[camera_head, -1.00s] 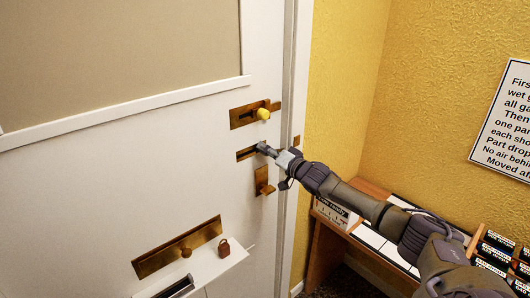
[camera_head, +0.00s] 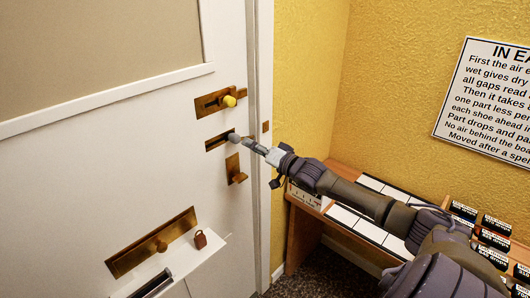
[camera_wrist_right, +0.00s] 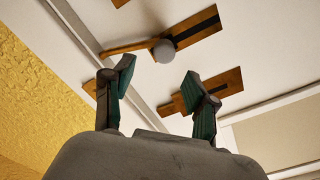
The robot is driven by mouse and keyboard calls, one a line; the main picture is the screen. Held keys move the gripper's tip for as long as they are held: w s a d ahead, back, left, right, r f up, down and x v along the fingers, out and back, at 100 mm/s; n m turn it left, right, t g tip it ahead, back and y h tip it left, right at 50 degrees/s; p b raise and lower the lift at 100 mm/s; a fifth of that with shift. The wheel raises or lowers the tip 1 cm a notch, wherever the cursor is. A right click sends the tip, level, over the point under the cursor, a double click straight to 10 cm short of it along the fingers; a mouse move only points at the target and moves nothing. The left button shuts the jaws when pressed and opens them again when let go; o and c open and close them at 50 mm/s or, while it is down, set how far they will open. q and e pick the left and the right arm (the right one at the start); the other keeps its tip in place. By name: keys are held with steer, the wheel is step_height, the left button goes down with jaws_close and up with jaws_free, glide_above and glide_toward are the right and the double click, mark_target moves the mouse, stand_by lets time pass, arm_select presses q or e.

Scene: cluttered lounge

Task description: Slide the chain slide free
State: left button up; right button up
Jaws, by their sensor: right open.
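The white door carries a middle brass slot plate (camera_head: 214,143) with a grey knob (camera_head: 234,138) at the right of its slot, seemingly the chain slide. The grey knob also shows in the right wrist view (camera_wrist_right: 164,51). There, a narrow brass-coloured strip (camera_wrist_right: 124,46) runs from the knob towards the door edge; I cannot tell whether it is the chain. My right gripper (camera_head: 250,144) is just right of the knob and holds nothing. In the wrist view its fingers (camera_wrist_right: 158,90) are spread apart, short of the knob. My left gripper is out of view.
Above is a brass bolt plate with a yellow knob (camera_head: 229,101); below is a brass bracket (camera_head: 235,170). Lower left, another brass plate (camera_head: 128,257) has a knob, beside a white ledge (camera_head: 205,258) with a small brown padlock-like object (camera_head: 200,239). A wooden desk (camera_head: 303,240) stands right.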

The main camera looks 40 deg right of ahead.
steer(key=shift+s+d, duration=0.15)
steer(key=shift+s, duration=0.95)
steer(key=shift+s+d, duration=0.1)
steer(key=shift+s, duration=0.95)
steer(key=s+d+f+g+h, duration=0.2)
steer(key=s+f, duration=0.1)
steer(key=f, duration=0.9)
steer(key=s+d+f+g+h, duration=0.1)
steer(key=s+d+f+g, duration=0.15)
steer(key=f, duration=0.95)
steer(key=s+a+f+n+g+b, duration=0.1)
steer(key=s+a+f+g, duration=0.1)
steer(key=s+f, duration=0.45)
steer(key=s+a+f+n+g+b, duration=0.1)
steer(key=s+a+f, duration=0.15)
steer(key=f, duration=0.75)
steer(key=s+a+f+n+g, duration=0.3)
steer(key=s+a+f, duration=0.5)
steer(key=s, duration=0.3)
steer(key=s+a+f+n+g+y, duration=0.1)
steer(key=s+a+f+n+g, duration=0.2)
steer(key=s+a+f, duration=0.6)
steer(key=s+a+f+n+g, duration=0.2)
steer(key=s+a+f, duration=0.6)
steer(key=s, duration=0.7)
steer(key=shift+a+f+n+g+y+b, duration=0.2)
steer(key=shift+a+n+g+y+b, duration=0.25)
steer(key=shift+a+g, duration=0.25)
